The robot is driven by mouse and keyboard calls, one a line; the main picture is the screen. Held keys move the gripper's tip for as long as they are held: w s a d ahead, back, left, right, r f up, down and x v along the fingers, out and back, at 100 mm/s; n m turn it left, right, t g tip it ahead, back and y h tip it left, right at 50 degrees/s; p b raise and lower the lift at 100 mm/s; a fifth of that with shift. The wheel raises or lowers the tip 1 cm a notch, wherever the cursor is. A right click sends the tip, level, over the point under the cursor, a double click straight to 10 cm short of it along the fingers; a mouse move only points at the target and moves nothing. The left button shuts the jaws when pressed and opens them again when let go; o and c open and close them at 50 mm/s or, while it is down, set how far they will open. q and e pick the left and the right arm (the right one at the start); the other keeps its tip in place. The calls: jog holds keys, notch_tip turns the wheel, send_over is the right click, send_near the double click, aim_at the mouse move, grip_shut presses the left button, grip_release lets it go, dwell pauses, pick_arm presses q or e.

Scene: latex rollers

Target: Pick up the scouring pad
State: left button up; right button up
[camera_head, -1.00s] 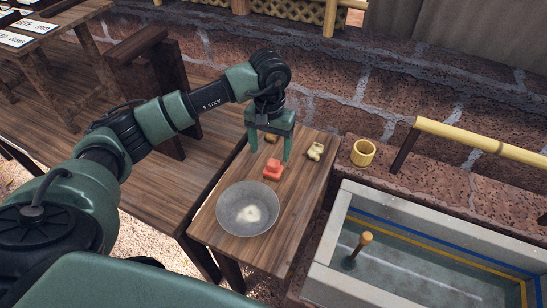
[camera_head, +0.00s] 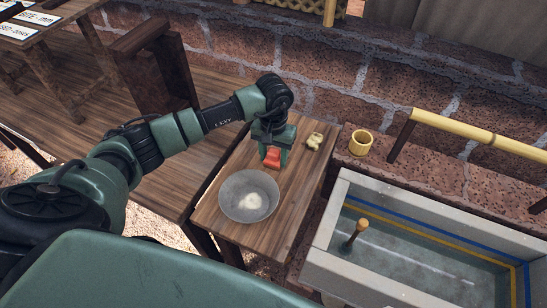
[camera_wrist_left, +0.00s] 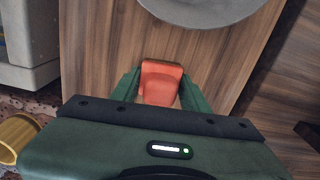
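The scouring pad is most likely the red-orange block (camera_head: 272,158) on the small wooden table, just behind the grey bowl; I cannot be sure from its look. My left gripper (camera_head: 273,153) points down over it, one finger on each side. In the left wrist view the red-orange block (camera_wrist_left: 160,83) sits between the green fingertips (camera_wrist_left: 160,88), which appear to touch its sides. The fingers seem closed on it, and it still appears to rest on the table. My right gripper is not in view.
A grey bowl (camera_head: 232,205) with something pale inside stands in front. A yellowish piece (camera_head: 314,141) lies to the right. A yellow cup (camera_head: 361,142) stands on the stone ledge. A stone basin (camera_head: 345,262) with water is at the right.

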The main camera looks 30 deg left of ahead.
pick_arm(q)
jog(key=c, duration=0.4)
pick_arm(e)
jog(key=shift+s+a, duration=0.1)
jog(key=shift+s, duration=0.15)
